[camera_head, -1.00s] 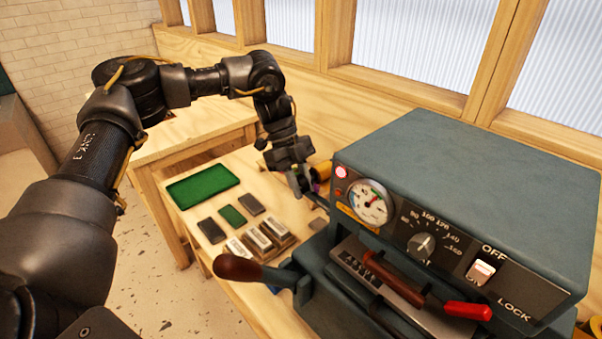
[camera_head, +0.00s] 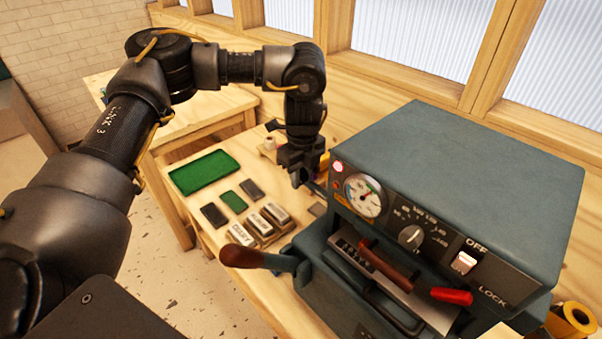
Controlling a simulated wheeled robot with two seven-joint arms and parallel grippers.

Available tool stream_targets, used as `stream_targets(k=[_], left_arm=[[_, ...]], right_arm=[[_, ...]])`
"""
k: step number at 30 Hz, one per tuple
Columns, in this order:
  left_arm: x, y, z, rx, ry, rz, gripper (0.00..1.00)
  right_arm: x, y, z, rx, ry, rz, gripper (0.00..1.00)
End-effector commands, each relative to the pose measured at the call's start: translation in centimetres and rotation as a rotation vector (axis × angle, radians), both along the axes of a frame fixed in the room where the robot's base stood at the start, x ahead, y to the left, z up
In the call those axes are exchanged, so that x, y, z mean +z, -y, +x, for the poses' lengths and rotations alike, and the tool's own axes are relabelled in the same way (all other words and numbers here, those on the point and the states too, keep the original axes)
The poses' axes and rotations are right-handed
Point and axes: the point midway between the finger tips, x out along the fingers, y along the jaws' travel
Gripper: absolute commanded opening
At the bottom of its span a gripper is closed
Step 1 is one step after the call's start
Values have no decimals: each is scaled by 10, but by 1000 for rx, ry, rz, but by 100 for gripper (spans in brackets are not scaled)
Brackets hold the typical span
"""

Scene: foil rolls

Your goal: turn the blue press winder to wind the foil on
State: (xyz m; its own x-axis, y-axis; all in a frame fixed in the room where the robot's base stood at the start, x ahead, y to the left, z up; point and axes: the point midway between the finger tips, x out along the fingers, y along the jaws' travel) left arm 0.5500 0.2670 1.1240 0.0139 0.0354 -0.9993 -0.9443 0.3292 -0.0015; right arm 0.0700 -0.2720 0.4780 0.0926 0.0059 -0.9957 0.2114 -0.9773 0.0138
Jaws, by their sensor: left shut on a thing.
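The blue press (camera_head: 450,170) stands on the bench at the right, with a dial, a knob and switches on its front. My left gripper (camera_head: 306,182) is at the press's left side, fingers pointing down. It is shut on the winder, which is mostly hidden by the fingers; a short grey rod (camera_head: 319,190) shows between the gripper and the press. My right gripper is out of view.
A green tray (camera_head: 203,173), small dark and green pads and labelled type blocks (camera_head: 262,222) lie left of the press. A brown-handled lever (camera_head: 255,258) sticks out at its front left. A gold roll (camera_head: 572,318) is at the lower right.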

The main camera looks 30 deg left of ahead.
Motion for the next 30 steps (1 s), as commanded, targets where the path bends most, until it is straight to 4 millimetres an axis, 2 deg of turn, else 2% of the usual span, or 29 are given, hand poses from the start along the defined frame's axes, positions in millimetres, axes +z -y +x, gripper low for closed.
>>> stream_targets(k=[11,12,16,30], left_arm=[[-3,1,-1,-1,-3,2,0],[-3,1,-1,-2,-4,2,26],[-2,1,-1,-1,-3,2,43],[2,2,3,0,10,0,44]], right_arm=[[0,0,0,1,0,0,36],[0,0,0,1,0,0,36],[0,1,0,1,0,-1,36],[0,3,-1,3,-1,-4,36]])
